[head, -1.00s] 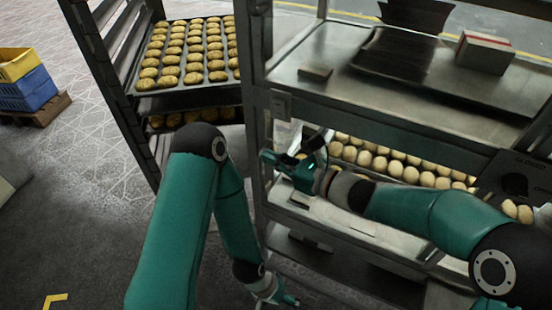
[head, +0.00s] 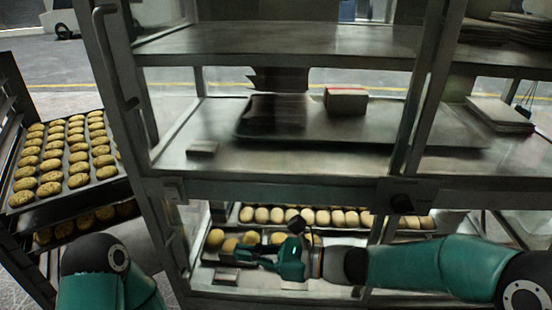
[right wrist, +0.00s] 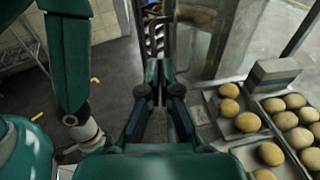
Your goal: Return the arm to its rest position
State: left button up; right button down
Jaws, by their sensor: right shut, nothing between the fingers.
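My right arm reaches in from the right in the head view, below the middle shelf. Its teal gripper (head: 242,257) points left at the lower level of the metal rack, in front of rows of pale buns. In the right wrist view its fingers (right wrist: 160,75) are shut with nothing held. My left arm's dark elbow shows at the lower left of the head view, without its gripper. In the right wrist view the left forearm hangs down at the left to a pale wrist, and its fingers cannot be made out.
The metal rack's upright (head: 150,130) and shelf edge (head: 290,190) are close to my right arm. A tray of browned buns (head: 70,160) stands on a rack at the left. A dark tray (head: 330,128) and a small box (head: 346,101) lie on the middle shelf.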

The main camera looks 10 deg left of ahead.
jog(key=s+d+f+n+g+h+p, duration=0.35)
jog(key=s+d+f+n+h, duration=0.25)
jog(key=s+d+f, duration=0.6)
jog(key=s+d+f+n+g+h+p, duration=0.2)
jog(key=s+d+f+n+h+p, duration=0.35)
jog(key=s+d+f, duration=0.7)
jog(key=w+a+f+n+t+b, duration=0.1)
jog(key=w+f+n+t, duration=0.1)
jog(key=w+n+t, duration=0.2)
jog(key=w+n+h, duration=0.1)
jog(key=w+n, duration=0.1)
jog(key=shift+w+a+f, duration=0.3)
jog(key=shift+w+f, duration=0.05)
